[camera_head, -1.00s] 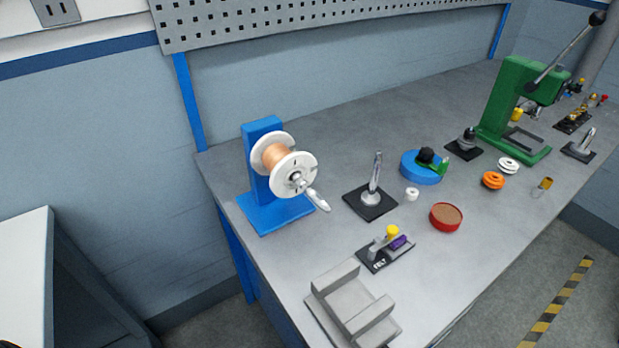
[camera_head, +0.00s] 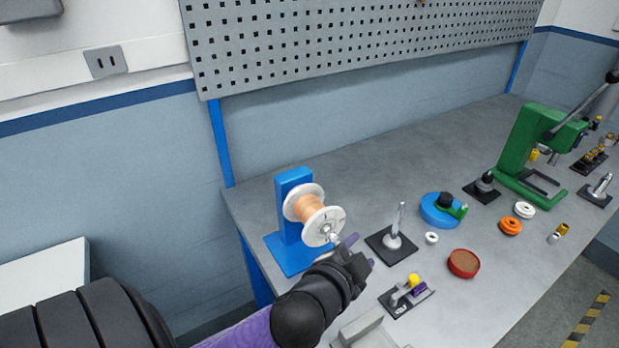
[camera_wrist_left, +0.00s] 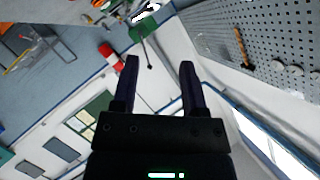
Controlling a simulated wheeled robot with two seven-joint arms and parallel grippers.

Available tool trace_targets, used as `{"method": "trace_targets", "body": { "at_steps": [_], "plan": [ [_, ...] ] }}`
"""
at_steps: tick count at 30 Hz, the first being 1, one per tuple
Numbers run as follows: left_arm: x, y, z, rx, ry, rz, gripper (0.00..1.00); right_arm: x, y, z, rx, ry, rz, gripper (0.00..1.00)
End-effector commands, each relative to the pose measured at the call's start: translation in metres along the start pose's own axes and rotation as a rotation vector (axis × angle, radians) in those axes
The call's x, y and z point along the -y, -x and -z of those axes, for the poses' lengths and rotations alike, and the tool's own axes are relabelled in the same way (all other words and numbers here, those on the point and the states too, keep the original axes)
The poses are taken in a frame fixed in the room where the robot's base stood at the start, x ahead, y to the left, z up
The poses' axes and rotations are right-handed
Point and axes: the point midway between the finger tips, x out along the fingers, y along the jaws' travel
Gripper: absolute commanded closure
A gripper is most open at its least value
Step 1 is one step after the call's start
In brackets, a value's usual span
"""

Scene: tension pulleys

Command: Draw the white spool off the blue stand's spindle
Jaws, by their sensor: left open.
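The white spool (camera_head: 323,227) carries copper-coloured wire and sits on the spindle of the blue stand (camera_head: 292,187) in the head view. The spindle's silver end (camera_head: 335,239) shows at the spool's front face, and the part beyond it is hidden behind my gripper. My left gripper (camera_head: 362,251) has purple fingers and is open, just in front and to the right of the spool. I cannot tell whether a finger touches the spindle end. In the left wrist view my left gripper (camera_wrist_left: 159,63) has its fingers apart with nothing between them; no spool shows there. My right gripper is not in view.
A black-based post (camera_head: 394,243) stands close to the right of my gripper. A small fixture with yellow and purple parts (camera_head: 407,293), a red dish (camera_head: 463,263) and a blue round base (camera_head: 440,211) lie further right. A green press (camera_head: 522,150) stands at the back right.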

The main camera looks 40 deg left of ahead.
Motion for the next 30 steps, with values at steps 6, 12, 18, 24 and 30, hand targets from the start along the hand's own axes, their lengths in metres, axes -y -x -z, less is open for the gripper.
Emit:
{"method": "trace_targets", "body": {
  "at_steps": [6, 12, 18, 24, 30],
  "plan": [
    [0.051, 0.000, 0.123, -0.700, -0.587, 0.232, 0.44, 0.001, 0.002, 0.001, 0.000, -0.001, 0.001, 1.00],
    [0.030, 0.015, 0.129, -1.250, -1.655, 0.015, 0.44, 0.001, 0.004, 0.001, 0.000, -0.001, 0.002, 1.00],
    [0.111, -0.001, 0.024, -1.016, -2.366, -0.666, 0.44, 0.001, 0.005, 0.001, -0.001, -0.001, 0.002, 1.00],
    [0.154, 0.006, -0.008, -0.832, -2.465, -0.926, 0.44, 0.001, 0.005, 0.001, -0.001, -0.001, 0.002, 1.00],
    [0.131, -0.015, -0.026, -0.834, -2.462, -0.935, 0.44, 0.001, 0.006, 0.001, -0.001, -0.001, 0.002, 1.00]
  ]
}}
